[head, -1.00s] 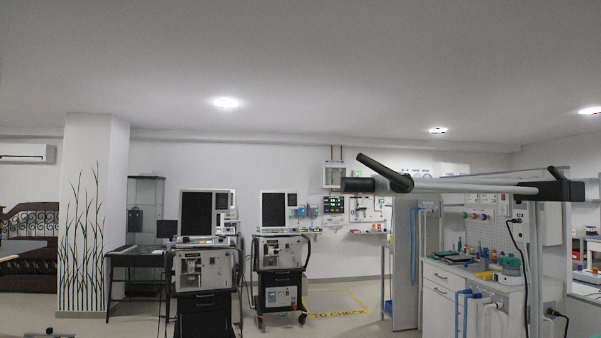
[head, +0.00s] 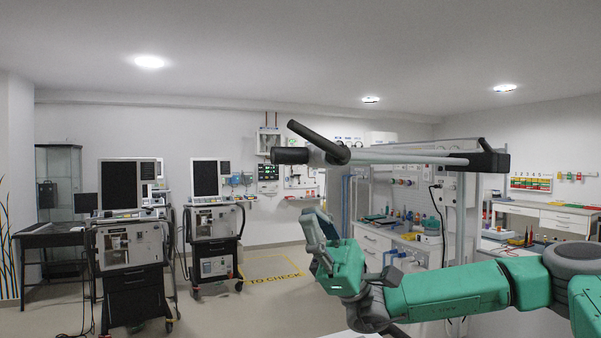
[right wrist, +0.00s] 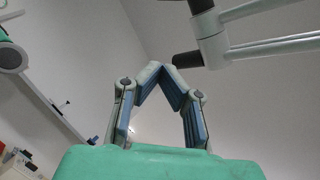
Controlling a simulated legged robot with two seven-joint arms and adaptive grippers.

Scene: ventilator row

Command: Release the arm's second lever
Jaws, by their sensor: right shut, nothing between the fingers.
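A pale grey jointed arm (head: 400,157) stretches across the head view at mid height. At its left end are a slanting black lever (head: 318,141) and a stubby black cylinder (head: 290,156); a black block (head: 490,161) sits at its right end. I cannot tell which part is the second lever. My right gripper (head: 312,222) is below the arm's left end, fingers pointing up, apart from it. In the right wrist view its blue-padded fingertips (right wrist: 162,70) meet, shut and empty. The arm's joint (right wrist: 211,38) and black cylinder (right wrist: 188,60) show to their upper right. My left gripper is out of view.
Two ventilators on carts, one at left (head: 131,250) and one nearer the middle (head: 213,225), stand on the floor. A workbench (head: 372,240) with bottles is behind my right arm. A yellow floor marking (head: 270,275) reads "TO CHECK". Open floor lies between carts and bench.

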